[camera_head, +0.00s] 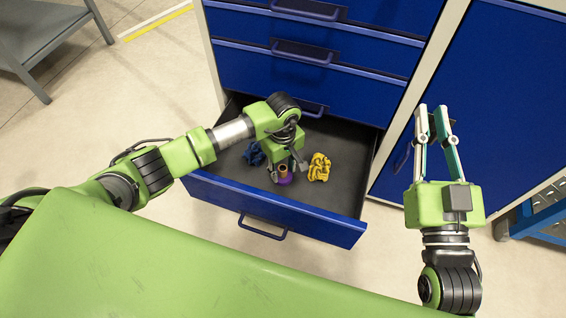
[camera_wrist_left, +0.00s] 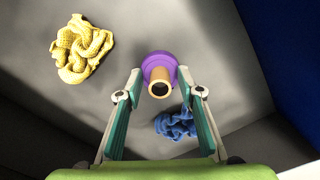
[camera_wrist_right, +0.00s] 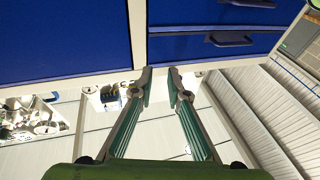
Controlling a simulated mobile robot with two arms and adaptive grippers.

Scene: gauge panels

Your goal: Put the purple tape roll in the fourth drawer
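The purple tape roll (camera_wrist_left: 158,66), with a tan tube-like core, is inside the pulled-out bottom drawer (camera_head: 320,207). In the head view only a bit of the purple roll (camera_head: 286,179) shows below my left gripper (camera_head: 281,168). In the left wrist view the left gripper (camera_wrist_left: 160,76) is open, with its fingers spread on either side of the roll. The roll shows between and just beyond the fingertips; I cannot tell whether they touch it. My right gripper (camera_head: 431,108) is open and empty, in front of the cabinet at the right.
A yellow cloth-like bundle (camera_head: 319,167) and a blue one (camera_head: 254,154) lie in the same drawer. The drawers above (camera_head: 310,85) are closed. A blue cabinet door (camera_head: 490,100) stands at the right.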

